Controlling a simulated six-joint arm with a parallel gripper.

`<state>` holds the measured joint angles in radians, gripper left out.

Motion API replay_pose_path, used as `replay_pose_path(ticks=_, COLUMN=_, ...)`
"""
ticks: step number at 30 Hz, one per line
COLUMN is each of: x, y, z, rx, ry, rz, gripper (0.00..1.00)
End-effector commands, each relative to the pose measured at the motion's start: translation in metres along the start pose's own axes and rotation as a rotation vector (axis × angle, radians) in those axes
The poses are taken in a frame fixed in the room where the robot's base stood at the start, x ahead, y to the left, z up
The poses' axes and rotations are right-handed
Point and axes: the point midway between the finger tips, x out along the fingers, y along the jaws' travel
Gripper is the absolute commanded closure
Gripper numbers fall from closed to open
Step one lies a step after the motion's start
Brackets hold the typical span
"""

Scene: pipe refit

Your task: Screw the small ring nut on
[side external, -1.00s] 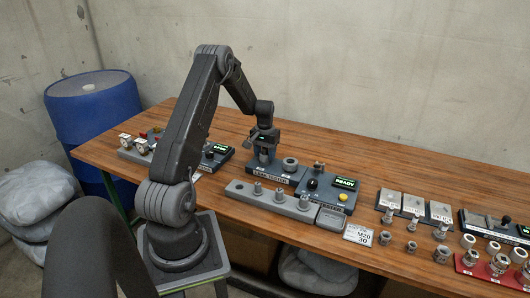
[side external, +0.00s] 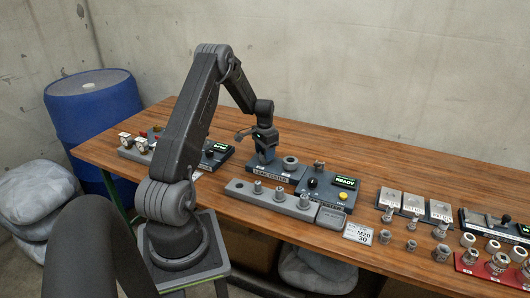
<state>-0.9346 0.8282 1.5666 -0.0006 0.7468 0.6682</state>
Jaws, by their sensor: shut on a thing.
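My gripper (side external: 266,150) points down over the left part of the grey block labelled as a tester (side external: 277,180). It is shut at the fitting there. The small ring nut is hidden between the jaws and too small to make out, and I cannot tell how far it sits on its thread. A grey ring-shaped part (side external: 291,161) stands on the same block, just right of my gripper, apart from it.
A grey rack (side external: 235,189) with several upright fittings lies in front. To the right stand a control box with a lit READY display (side external: 346,182), a card marked M20 30 (side external: 358,234) and several loose metal fittings. Bare wood lies behind the tester.

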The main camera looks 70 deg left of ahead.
Motion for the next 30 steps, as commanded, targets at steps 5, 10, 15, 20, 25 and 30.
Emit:
replay_pose_path(ticks=5, x=-0.0003, y=-0.0002, z=-0.0002, rx=0.008, ry=0.001, rz=0.0, gripper=0.75)
replay_pose_path(ticks=10, x=-0.0003, y=-0.0002, z=-0.0002, rx=0.046, ry=0.001, rz=-0.001, gripper=0.75)
replay_pose_path(ticks=15, x=-0.0001, y=-0.0003, z=-0.0002, rx=0.266, ry=0.001, rz=-0.001, gripper=0.75)
replay_pose_path(ticks=20, x=0.0, y=-0.0003, z=-0.0003, rx=0.461, ry=0.001, rz=-0.001, gripper=0.75)
replay_pose_path(ticks=25, x=0.0, y=-0.0004, z=-0.0003, rx=0.533, ry=0.0, rz=-0.001, gripper=0.75)
replay_pose_path(ticks=30, x=0.0, y=-0.0004, z=-0.0003, rx=0.532, ry=0.001, rz=-0.001, gripper=0.75)
